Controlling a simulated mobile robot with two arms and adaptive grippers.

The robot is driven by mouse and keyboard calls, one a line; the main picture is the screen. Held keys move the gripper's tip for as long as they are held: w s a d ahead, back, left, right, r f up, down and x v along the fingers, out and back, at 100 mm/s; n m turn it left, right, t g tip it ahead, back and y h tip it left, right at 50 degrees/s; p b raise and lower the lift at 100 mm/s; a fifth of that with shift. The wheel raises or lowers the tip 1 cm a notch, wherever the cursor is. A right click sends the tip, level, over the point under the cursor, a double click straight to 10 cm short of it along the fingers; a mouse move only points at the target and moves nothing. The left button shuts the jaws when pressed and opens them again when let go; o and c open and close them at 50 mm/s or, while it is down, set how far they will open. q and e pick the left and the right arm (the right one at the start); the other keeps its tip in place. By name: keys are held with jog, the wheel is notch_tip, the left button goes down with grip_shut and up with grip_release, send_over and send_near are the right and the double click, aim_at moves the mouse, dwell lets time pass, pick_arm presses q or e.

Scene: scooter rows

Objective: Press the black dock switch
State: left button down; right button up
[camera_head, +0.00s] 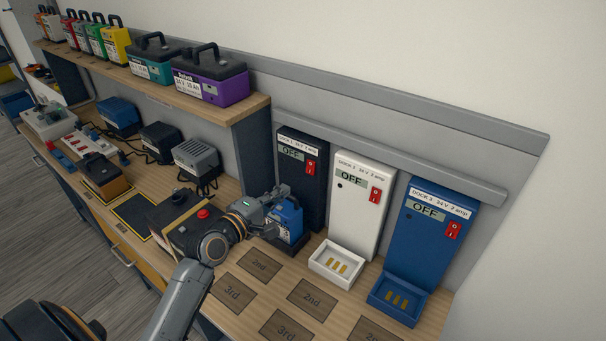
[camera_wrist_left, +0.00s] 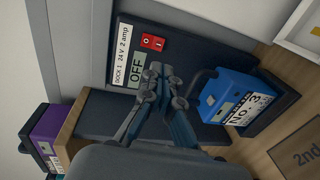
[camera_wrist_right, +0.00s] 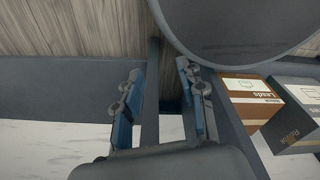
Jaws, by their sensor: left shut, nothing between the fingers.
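The black dock (camera_head: 297,200) stands at the left of three docks and its label reads DOCK 1, 24 V 2 amp. Its red rocker switch (camera_head: 310,167) is beside a display reading OFF; the switch also shows in the left wrist view (camera_wrist_left: 152,42). A blue battery (camera_head: 289,219) marked No. 3 (camera_wrist_left: 228,98) sits in its cradle. My left gripper (camera_head: 284,191) is shut and empty, its tips in front of the dock's face below the switch. Whether they touch the dock I cannot tell. My right gripper (camera_wrist_right: 158,82) is open and empty, away from the docks.
A white dock (camera_head: 358,200) and a blue dock (camera_head: 430,235) stand to the right, both reading OFF with empty cradles. A purple battery (camera_head: 210,83) and others line the shelf. A dark box with a red button (camera_head: 203,213) lies beside my left arm. Marked bench squares are empty.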

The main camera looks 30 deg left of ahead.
aim_at(310, 173)
pick_arm(q)
jog(key=w, duration=0.2)
jog(key=w+p, duration=0.1)
jog(key=w, duration=0.2)
jog(key=w+d, duration=0.1)
jog(key=w, duration=0.2)
jog(key=shift+f, duration=0.4)
jog(key=shift+w+d+f+p, duration=0.2)
jog(key=shift+w+p, duration=0.15)
jog(key=shift+w, duration=0.3)
pick_arm(e)
jog(key=shift+s+r, duration=0.65)
jog(key=shift+r, duration=0.35)
jog(key=shift+w, duration=0.1)
pick_arm(q)
jog(key=shift+w+f+t+b, duration=0.25)
jog(key=shift+t+b, duration=0.05)
jog(key=shift+b, duration=0.9)
jog(key=shift+r+p, duration=0.2)
jog(key=shift+p, duration=0.1)
pick_arm(e)
jog(key=shift+w+f, duration=0.1)
jog(key=shift+f, duration=0.8)
pick_arm(q)
jog(key=shift+f, duration=0.1)
